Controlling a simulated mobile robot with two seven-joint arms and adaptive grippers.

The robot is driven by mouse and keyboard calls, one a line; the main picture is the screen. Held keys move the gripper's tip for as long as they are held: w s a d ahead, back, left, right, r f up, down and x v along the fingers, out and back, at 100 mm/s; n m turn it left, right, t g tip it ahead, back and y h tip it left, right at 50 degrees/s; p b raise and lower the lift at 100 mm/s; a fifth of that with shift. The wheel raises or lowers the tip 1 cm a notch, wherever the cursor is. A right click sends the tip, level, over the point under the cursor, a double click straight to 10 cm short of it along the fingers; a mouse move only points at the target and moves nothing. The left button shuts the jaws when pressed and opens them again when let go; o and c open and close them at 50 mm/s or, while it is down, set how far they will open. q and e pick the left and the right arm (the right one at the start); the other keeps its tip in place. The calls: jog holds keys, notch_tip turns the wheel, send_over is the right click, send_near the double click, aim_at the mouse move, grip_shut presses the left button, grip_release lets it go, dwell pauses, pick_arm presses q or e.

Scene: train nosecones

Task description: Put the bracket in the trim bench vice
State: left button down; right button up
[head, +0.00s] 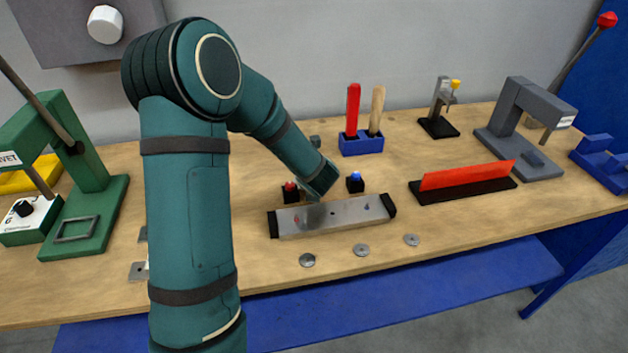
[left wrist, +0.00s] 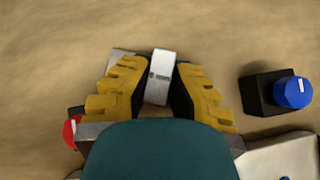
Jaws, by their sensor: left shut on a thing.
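My left gripper (left wrist: 161,95) has its yellow ridged fingers shut on a small pale grey metal piece marked "6 mm" (left wrist: 159,72), which looks like the bracket. In the head view the forearm reaches down over the bench, and the fingers and bracket are largely hidden by the wrist. The wrist is just behind a long silver block with black end caps (head: 335,216), between a red button (head: 290,188) and a blue button (head: 355,178). This block may be the trim bench vice; I cannot tell for sure. My right gripper is not in view.
Several round metal discs (head: 361,250) lie along the bench's front. A blue holder (head: 362,145) with two handled tools, a red strip on a black base (head: 466,185), a grey press (head: 520,130) and a green press (head: 90,180) stand around. The wooden bench (head: 450,225) is clear at front right.

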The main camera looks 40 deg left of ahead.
pick_arm(q)
jog(key=c, duration=1.1)
grip_release()
jog(key=shift+f, duration=0.1)
jog(key=shift+o, duration=0.2)
